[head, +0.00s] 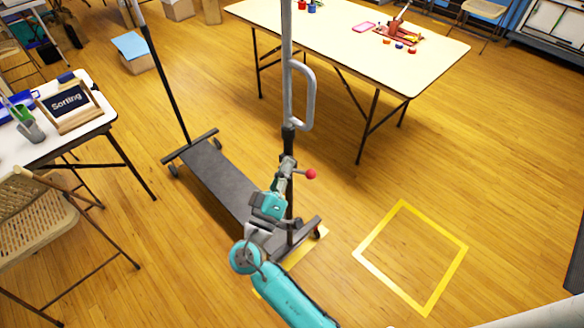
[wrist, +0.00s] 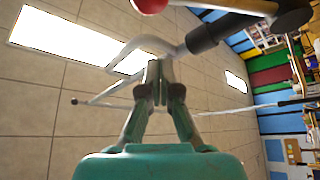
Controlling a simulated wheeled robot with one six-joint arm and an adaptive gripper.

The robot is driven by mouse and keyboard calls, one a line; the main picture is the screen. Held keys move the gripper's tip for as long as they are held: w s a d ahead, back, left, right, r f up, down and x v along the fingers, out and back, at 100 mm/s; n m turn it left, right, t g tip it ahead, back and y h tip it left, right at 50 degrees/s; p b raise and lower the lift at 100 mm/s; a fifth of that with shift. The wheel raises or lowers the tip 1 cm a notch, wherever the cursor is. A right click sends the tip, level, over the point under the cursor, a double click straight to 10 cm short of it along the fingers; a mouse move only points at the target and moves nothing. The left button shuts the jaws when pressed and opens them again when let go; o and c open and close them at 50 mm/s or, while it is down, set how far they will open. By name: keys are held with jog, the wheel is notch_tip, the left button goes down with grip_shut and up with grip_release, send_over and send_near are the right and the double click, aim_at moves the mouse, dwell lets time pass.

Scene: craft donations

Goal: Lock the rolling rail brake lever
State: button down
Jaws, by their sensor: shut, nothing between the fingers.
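The rolling rail (head: 225,185) stands on a dark wheeled base with a tall grey post (head: 288,100) and a side handle (head: 309,95). Its brake lever has a red knob (head: 311,174) that sticks out to the right of the post. In the wrist view the red knob (wrist: 150,4) is cut by the top edge, and its grey rod (wrist: 225,4) runs right to a dark hub. My gripper (head: 287,160) is beside the post, just left of the knob. In the wrist view my gripper (wrist: 160,72) is shut and empty, below the knob and apart from it.
A yellow taped square (head: 412,257) marks clear floor at right. A cream table (head: 350,40) stands behind. A white table (head: 75,130) with a "Sorting" sign (head: 68,103) and a folding chair (head: 35,225) are at left. More yellow tape (head: 311,243) shows beside the rail's near end.

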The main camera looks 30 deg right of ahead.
jog(key=v, duration=0.7)
jog(key=shift+a+f, duration=0.35)
jog(key=shift+a, duration=0.1)
jog(key=s+d+f+n+g+y, duration=0.1)
jog(key=s+d+f+n+y, duration=0.35)
jog(key=f, duration=0.45)
jog(key=s+d+f+n+y, duration=0.2)
jog(key=s+d+f+y, duration=0.1)
jog(key=s+f+y, duration=0.5)
jog(key=s+a+f+g+y, duration=0.1)
jog(key=s+f+y, duration=0.2)
jog(key=s, duration=0.7)
jog(key=s+a+r+m+t+y, duration=0.1)
jog(key=s+r+m, duration=0.5)
jog(key=s+r, duration=0.7)
jog(key=shift+a+r+t+y, duration=0.35)
jog(key=shift+a+r+t, duration=0.25)
jog(key=shift+r, duration=1.4)
jog(key=shift+s+d, duration=0.1)
